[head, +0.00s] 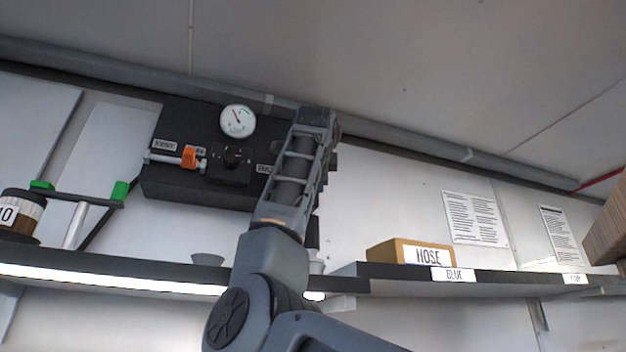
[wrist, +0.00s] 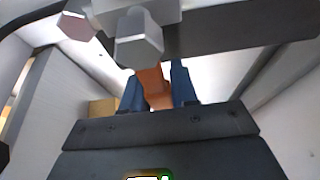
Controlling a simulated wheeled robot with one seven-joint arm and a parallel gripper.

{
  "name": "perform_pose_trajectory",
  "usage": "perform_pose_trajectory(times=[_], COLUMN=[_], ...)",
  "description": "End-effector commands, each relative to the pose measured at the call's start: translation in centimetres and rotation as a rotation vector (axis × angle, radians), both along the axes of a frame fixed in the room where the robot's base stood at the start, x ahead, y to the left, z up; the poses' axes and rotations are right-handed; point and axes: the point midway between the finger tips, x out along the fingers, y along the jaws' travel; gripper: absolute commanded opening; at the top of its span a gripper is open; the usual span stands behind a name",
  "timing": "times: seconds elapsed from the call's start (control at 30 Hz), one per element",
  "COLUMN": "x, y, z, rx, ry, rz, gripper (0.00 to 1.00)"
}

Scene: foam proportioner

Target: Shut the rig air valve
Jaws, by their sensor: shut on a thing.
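In the wrist view, the two blue fingers of my gripper (wrist: 157,78) are closed on an orange lever (wrist: 153,92), one finger on each side. Grey hexagonal fittings (wrist: 138,38) stand close beyond it. In the head view, my arm covers the right end of the black rig panel (head: 205,135), so the gripped lever and my fingers are hidden there. Another orange lever (head: 189,157) shows on a metal pipe at the panel's left side, apart from my arm. I cannot read which valve the part-covered right label (head: 265,169) names.
A round white gauge (head: 238,121) and a black knob (head: 234,157) are on the panel. A shelf (head: 120,275) runs below, with a jar (head: 20,213) at left and a cardboard HOSE box (head: 400,250) at right. A grey pipe (head: 400,134) runs along above.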

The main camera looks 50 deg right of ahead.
Motion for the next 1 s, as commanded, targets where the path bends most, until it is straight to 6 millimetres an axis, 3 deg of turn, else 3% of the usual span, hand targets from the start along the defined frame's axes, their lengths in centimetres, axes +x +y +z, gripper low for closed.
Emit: perform_pose_trajectory(times=[0.27,0.3,0.5,0.77,1.0], x=[-0.1,-0.1,-0.1,-0.1,-1.7], y=[-0.2,-0.2,-0.1,0.1,2.6], z=[-0.3,-0.3,-0.2,-0.2,-0.4], rx=[0.008,0.009,0.006,0.004,0.002], ry=[0.001,0.001,0.0,0.0,-0.002], rz=[-0.004,-0.004,-0.002,-0.001,0.001], gripper=[0.0,0.3,0.49,0.49,0.49])
